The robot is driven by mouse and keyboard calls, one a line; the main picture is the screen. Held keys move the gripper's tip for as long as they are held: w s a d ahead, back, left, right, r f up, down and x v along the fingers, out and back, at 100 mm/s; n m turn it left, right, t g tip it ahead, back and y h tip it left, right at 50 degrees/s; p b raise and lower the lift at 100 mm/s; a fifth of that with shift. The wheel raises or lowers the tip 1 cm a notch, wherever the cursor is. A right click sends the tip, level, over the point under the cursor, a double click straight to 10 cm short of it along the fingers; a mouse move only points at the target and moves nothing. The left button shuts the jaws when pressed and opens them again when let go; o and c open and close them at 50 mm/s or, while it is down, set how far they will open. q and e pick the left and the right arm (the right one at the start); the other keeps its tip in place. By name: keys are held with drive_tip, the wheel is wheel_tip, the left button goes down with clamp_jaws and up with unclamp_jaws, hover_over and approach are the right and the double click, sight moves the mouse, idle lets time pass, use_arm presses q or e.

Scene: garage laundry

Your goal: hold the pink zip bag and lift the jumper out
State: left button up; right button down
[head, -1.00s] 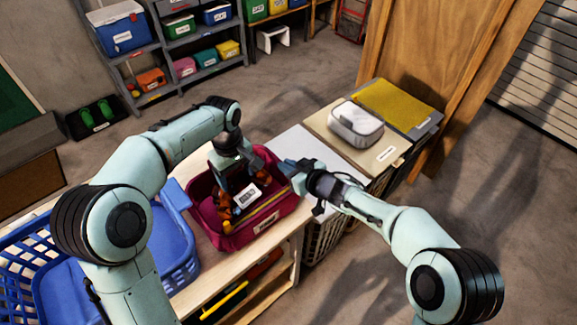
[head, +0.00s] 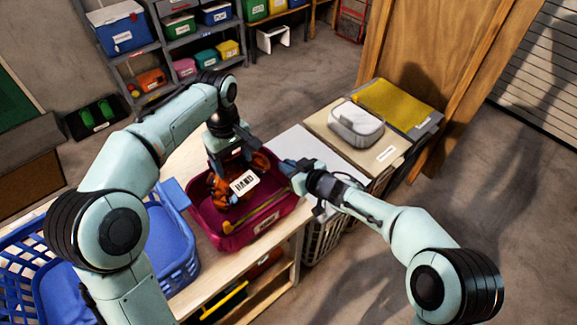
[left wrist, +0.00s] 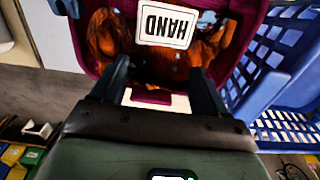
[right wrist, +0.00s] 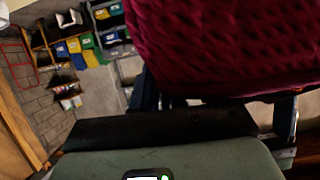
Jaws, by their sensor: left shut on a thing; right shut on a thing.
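The pink zip bag (head: 232,237) stands open on the wooden bench; its dark pink wall fills the upper right of the right wrist view (right wrist: 225,45). My right gripper (head: 291,171) is shut on the bag's right rim. The orange jumper (head: 264,164) with a white "HAND" label (head: 244,182) hangs from my left gripper (head: 236,158), which is shut on it above the bag's opening.
A blue laundry basket (head: 170,245) stands left of the bag, close to it. A white surface (head: 290,145) lies behind the bag. Further right, a lidded hamper (head: 320,122) carries a grey-white pouch (head: 356,122). Shelves with several bins (head: 180,60) stand at the back.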

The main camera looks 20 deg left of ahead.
use_arm(q)
drive_tip(key=shift+r, duration=3.05)
use_arm(e)
drive_tip(key=c, duration=1.1)
unclamp_jaws()
drive_tip(key=shift+d, duration=0.1)
drive_tip(key=v, duration=1.2)
use_arm(q)
drive_tip(key=shift+d, duration=0.1)
use_arm(e)
drive_tip(key=shift+s+f, duration=0.1)
